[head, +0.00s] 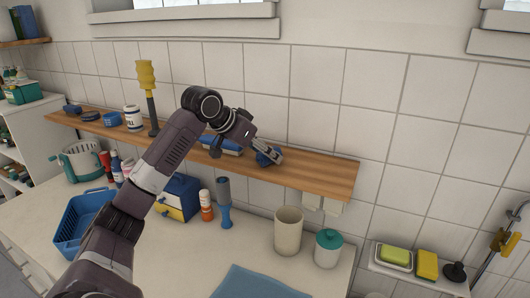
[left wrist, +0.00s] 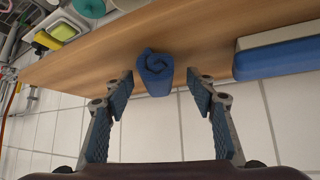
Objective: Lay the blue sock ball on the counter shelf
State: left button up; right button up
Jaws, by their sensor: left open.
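The blue sock ball (head: 266,157) is on the wooden counter shelf (head: 322,175), toward its right part. In the left wrist view the rolled sock ball (left wrist: 155,73) appears against the shelf board (left wrist: 105,52), between the two fingers and slightly beyond their tips. My left gripper (head: 270,147) is open, with a visible gap between the sock ball and each finger (left wrist: 161,88). In the head view the gripper partly covers the sock ball. My right gripper is not in view.
A blue and white box (head: 222,146) lies on the shelf left of the sock ball. A yellow-topped brush (head: 147,90) and a white jar (head: 133,118) stand farther left. The shelf's right end is clear. Below are a beige cup (head: 288,231) and a teal-lidded jar (head: 328,249).

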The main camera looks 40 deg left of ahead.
pick_arm(q)
jog(key=shift+r, duration=0.1)
jog(key=b+v, duration=0.3)
jog(key=v, duration=0.9)
